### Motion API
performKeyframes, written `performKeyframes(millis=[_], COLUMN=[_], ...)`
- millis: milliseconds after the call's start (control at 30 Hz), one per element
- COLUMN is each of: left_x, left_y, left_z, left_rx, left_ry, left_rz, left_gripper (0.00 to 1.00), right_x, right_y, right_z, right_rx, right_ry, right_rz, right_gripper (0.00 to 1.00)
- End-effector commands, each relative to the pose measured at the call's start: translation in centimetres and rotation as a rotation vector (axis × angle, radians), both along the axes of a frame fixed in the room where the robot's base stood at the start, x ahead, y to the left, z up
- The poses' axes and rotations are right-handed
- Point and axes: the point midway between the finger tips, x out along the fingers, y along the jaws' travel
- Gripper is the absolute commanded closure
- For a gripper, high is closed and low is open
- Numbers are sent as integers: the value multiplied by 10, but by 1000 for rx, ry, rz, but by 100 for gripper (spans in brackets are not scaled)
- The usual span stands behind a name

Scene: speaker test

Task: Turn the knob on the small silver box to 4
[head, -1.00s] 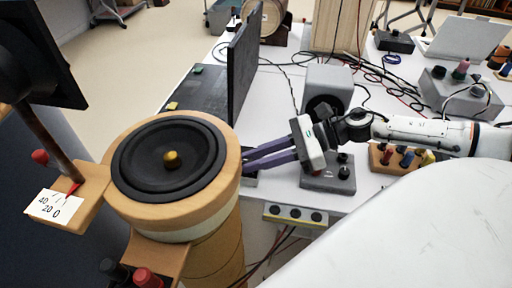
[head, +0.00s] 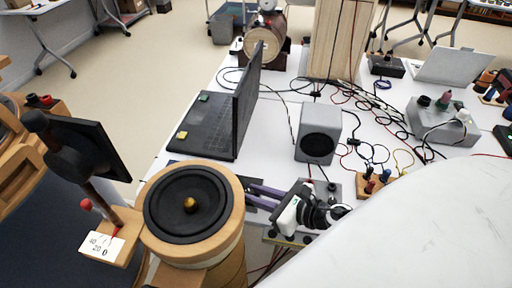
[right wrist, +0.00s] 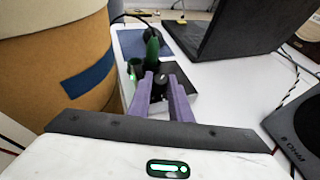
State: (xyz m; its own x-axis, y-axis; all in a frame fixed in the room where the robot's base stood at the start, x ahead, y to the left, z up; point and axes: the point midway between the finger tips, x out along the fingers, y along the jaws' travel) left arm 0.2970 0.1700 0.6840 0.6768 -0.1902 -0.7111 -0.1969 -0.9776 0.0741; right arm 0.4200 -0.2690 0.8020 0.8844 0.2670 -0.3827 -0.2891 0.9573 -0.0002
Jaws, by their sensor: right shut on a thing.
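My right gripper (head: 251,194) points left in the head view, beside the large round wooden speaker (head: 236,226). In the right wrist view its purple fingers (right wrist: 160,82) are shut on a black knob (right wrist: 160,90) with a pale mark on top. The knob is on a small box with a dark top (right wrist: 182,74), partly hidden by the fingers. I cannot read any numbers around the knob. A green plug (right wrist: 152,48) stands just behind it. In the head view the fingers and speaker hide most of this box. My left gripper is not in view.
A black laptop (head: 205,125) and a grey loudspeaker (head: 318,133) stand behind the gripper. A grey box (head: 327,187) is partly covered by my right wrist. Loose cables (head: 370,110) lie on the white table. The wooden speaker is close to the fingertips.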

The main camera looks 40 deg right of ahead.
Motion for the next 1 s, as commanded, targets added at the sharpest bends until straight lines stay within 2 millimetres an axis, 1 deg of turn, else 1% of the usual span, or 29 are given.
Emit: performKeyframes(millis=[233,633,667,733,767,1000], left_x=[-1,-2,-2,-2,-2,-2], left_y=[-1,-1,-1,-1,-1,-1], left_z=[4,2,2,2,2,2], left_rx=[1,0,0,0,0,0], left_ry=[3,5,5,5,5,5], left_rz=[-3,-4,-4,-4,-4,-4], left_gripper=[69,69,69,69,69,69], right_x=[-1,-1,-1,-1,-1,0], right_y=[1,1,1,1,1,1], right_z=[-1,-1,-1,-1,-1,-1], right_rx=[0,0,0,0,0,0], right_ry=[1,2,2,2,2,1], right_rz=[-47,-52,-52,-52,-52,-52], right_gripper=[100,100,77,65,63,63])
